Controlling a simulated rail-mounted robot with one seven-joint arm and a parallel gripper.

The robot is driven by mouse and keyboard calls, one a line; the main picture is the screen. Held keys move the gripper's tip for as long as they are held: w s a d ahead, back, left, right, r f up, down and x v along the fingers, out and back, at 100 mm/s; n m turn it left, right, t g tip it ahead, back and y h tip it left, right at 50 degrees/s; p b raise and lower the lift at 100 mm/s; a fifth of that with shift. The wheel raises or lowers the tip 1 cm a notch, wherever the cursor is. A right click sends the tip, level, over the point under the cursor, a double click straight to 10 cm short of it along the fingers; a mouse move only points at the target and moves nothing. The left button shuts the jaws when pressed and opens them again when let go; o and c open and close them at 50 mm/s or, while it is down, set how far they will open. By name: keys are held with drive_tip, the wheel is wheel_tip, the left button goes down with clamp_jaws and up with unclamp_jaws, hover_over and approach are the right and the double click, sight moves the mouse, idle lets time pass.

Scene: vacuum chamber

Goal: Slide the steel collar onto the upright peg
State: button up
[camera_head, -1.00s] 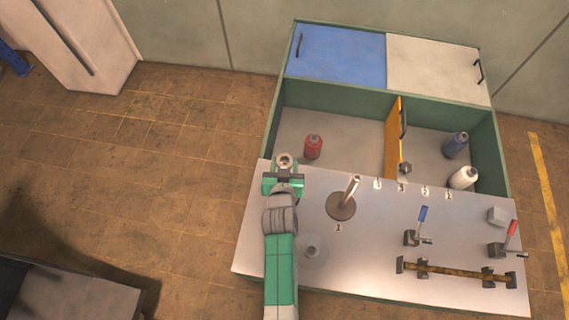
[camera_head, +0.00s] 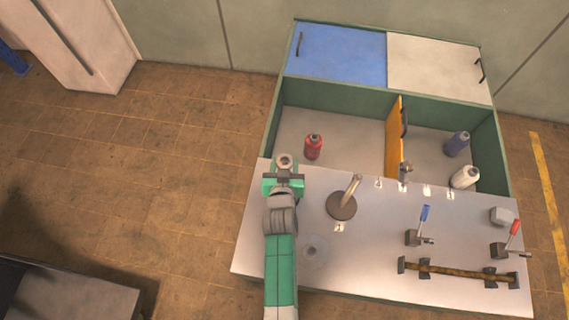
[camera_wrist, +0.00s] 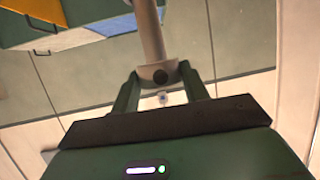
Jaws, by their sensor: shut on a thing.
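The steel collar (camera_head: 284,160) is a grey ring with a dark hole, held at the end of my gripper (camera_head: 284,180), over the left back edge of the workbench. In the wrist view the two green fingers are closed on a grey steel piece (camera_wrist: 159,73) with a dark round hole. A grey rod (camera_wrist: 150,35) runs up from that piece; I cannot tell whether it belongs to it. The peg (camera_head: 352,188) is a steel rod on a round dark base (camera_head: 341,207), to the right of my gripper. The collar is apart from it.
The bench (camera_head: 375,260) carries a blue-handled clamp (camera_head: 424,215), a red-handled clamp (camera_head: 514,230) and a dark yellow bar (camera_head: 450,271) on the right. Behind it, an open bin holds a red bottle (camera_head: 313,147); a yellow panel (camera_head: 393,135) separates it from blue and white bottles.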

drive_tip(key=shift+f+b, duration=1.7)
drive_tip(key=shift+f, duration=0.2)
drive_tip(key=shift+f, duration=0.1)
drive_tip(key=shift+f+b, duration=1.35)
drive_tip(key=o, duration=1.2)
drive_tip(key=p+v, duration=0.2)
drive_tip(key=v, duration=0.5)
drive_tip(key=shift+s+r, duration=0.2)
drive_tip(key=shift+s, duration=0.2)
